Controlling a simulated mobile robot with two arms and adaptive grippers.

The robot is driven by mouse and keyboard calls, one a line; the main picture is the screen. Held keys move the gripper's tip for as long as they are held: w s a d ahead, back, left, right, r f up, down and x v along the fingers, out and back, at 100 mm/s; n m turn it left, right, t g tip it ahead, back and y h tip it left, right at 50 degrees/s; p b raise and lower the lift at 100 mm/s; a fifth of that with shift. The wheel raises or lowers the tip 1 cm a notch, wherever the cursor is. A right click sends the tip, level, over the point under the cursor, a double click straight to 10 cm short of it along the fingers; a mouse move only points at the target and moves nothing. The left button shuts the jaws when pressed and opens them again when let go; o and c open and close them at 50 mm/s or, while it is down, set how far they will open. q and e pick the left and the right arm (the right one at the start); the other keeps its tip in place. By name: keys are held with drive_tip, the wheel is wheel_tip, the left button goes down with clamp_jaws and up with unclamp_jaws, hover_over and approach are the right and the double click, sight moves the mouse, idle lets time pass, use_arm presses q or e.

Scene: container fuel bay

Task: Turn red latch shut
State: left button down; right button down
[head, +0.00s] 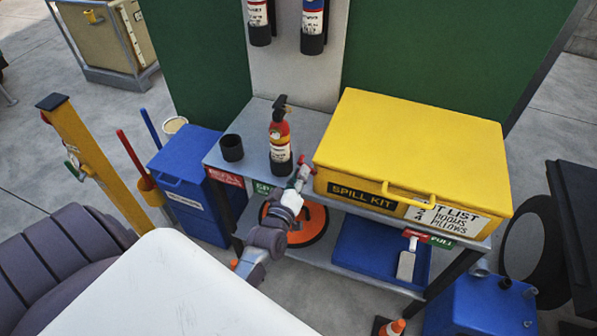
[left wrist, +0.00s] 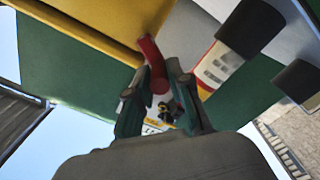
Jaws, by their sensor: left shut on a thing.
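A yellow spill kit box (head: 415,135) sits on the right part of a grey shelf (head: 250,132). A small red latch (head: 311,170) shows at the lower left end of the box. My left gripper (head: 301,177) reaches up to it from the front and covers much of it. In the left wrist view the red latch (left wrist: 151,62) stands between the fingers of the left gripper (left wrist: 155,92), which are closed on it. The yellow box (left wrist: 75,25) is beside it there. How the latch joins the box is hidden. My right gripper is not in view.
A fire extinguisher (head: 280,138) stands close behind the left gripper, with a black cup (head: 232,148) to its left. Below are a blue tray (head: 350,262) and an orange reel (head: 312,226). A blue bin (head: 190,178) stands left of the shelf.

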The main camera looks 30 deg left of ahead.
use_arm(q)
drive_tip(key=m, duration=0.1)
drive_tip(key=m+p, duration=0.1)
drive_tip(key=m, duration=0.1)
drive_tip(key=shift+d+r, duration=0.3)
drive_tip(key=shift+r, duration=0.1)
drive_tip(key=m, duration=0.2)
drive_tip(key=d+m+p, duration=0.1)
drive_tip(key=m, duration=0.1)
drive_tip(key=m+p, duration=0.1)
drive_tip(key=m, duration=0.1)
drive_tip(key=shift+w+d+r+m, duration=0.25)
drive_tip(key=shift+d+r+m, duration=0.05)
drive_tip(key=shift+d+m+p, duration=0.2)
drive_tip(key=shift+m+p, duration=0.1)
drive_tip(key=shift+m, duration=0.9)
drive_tip(key=c, duration=1.1)
unclamp_jaws()
drive_tip(key=shift+w, duration=0.1)
